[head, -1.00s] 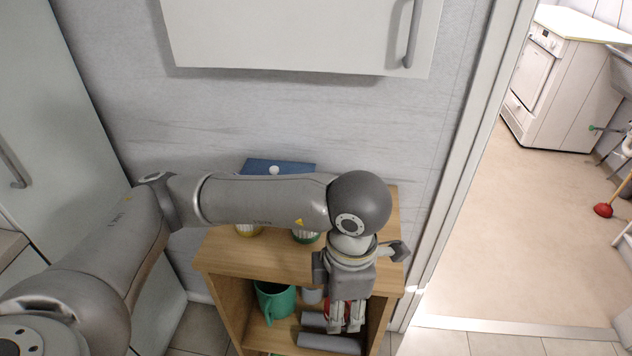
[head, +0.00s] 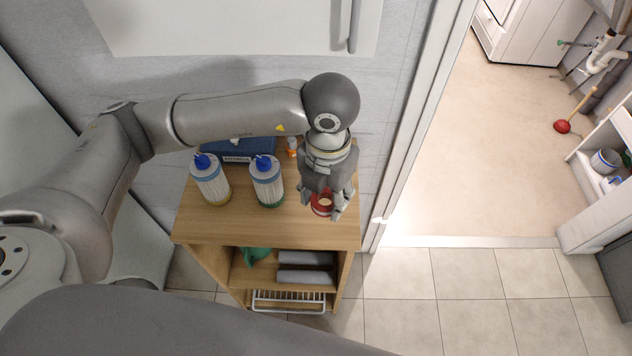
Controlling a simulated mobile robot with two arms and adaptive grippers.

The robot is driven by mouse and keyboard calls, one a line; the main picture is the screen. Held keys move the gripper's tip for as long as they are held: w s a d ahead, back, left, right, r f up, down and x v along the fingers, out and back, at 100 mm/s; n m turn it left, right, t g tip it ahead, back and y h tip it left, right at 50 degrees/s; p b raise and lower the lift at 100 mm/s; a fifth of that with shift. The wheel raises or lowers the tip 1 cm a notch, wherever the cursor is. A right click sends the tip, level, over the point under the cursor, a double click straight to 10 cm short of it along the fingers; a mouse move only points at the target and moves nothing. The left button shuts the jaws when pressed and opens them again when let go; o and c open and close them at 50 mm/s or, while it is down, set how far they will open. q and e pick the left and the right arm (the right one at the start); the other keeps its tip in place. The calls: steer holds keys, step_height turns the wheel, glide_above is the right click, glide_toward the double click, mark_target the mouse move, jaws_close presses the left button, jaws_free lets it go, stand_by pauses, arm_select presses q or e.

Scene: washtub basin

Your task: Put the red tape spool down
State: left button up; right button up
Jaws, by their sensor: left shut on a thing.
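My left gripper (head: 326,208) is shut on the red tape spool (head: 318,209), at the right end of the wooden shelf unit's top (head: 262,226). The spool is red with a pale centre, and the fingers partly cover it. It is low over the top; I cannot tell whether it touches the wood. My right gripper is not in view.
Two bottles with blue caps, a left one (head: 211,183) and a right one (head: 267,185), stand on the top left of the gripper. A blue box (head: 238,148) is behind them. A green mug (head: 256,254) and grey rolls (head: 305,259) sit on the shelf below.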

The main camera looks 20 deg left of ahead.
arm_select(q)
steer(key=w+f, duration=0.2)
steer(key=w+a+f+p, duration=0.1)
steer(key=w+f, duration=0.1)
steer(key=w+a+f, duration=0.1)
steer(key=w+f, duration=0.2)
steer(key=shift+a, duration=0.2)
step_height(320, 180, down, 2)
steer(key=shift+f+p, duration=0.1)
steer(key=shift+p, duration=0.7)
steer(key=shift+f, duration=0.4)
steer(key=shift+f, duration=0.15)
steer(key=o, duration=0.8)
steer(key=shift+c, duration=0.2)
